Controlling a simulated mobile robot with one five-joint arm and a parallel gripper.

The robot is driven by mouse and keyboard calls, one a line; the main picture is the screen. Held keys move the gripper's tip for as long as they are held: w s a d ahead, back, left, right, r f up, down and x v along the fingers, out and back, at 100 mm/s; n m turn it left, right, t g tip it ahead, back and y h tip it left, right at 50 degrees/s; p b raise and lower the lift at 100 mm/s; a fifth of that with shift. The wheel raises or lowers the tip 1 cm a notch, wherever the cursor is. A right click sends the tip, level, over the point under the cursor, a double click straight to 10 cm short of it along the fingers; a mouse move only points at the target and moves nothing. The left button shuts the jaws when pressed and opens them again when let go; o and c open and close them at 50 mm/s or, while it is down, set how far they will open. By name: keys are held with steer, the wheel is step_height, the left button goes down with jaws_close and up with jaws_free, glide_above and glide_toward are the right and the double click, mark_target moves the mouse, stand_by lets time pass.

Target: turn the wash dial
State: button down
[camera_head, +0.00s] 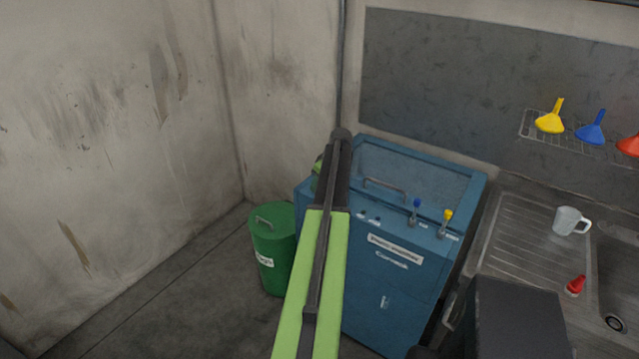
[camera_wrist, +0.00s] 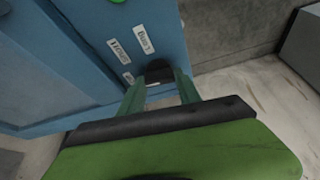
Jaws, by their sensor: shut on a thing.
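A blue cabinet (camera_head: 385,290) with a clear-looking lid and a front label stands against the wall; its blue side also shows in the wrist view (camera_wrist: 60,50). In the wrist view my gripper (camera_wrist: 160,78) has its two green fingers on a dark knob (camera_wrist: 157,68) at the cabinet's edge, which I take for the wash dial. Small white labels (camera_wrist: 120,50) sit beside the knob; their words are hard to read. In the head view my arm reaches the cabinet's upper left and hides the knob and most of my gripper. The knob's pointer is not visible.
A green lidded bin (camera_head: 272,245) stands left of the cabinet. A blue lever (camera_head: 415,210) and a yellow lever (camera_head: 445,222) are on the cabinet top. At right are a sink with a jug (camera_head: 568,221) and red bottle (camera_head: 575,286). Floor at left is clear.

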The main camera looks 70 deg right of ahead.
steer(key=shift+s+n+y, duration=0.2)
steer(key=shift+n+y, duration=0.1)
steer(key=shift+n, duration=0.3)
steer(key=c, duration=0.9)
jaws_free()
steer(key=shift+s, duration=0.1)
steer(key=shift+c, duration=0.2)
steer(key=shift+o, duration=0.5)
steer(key=p+v, duration=1.6)
steer(key=v, duration=0.1)
steer(key=shift+r, duration=0.15)
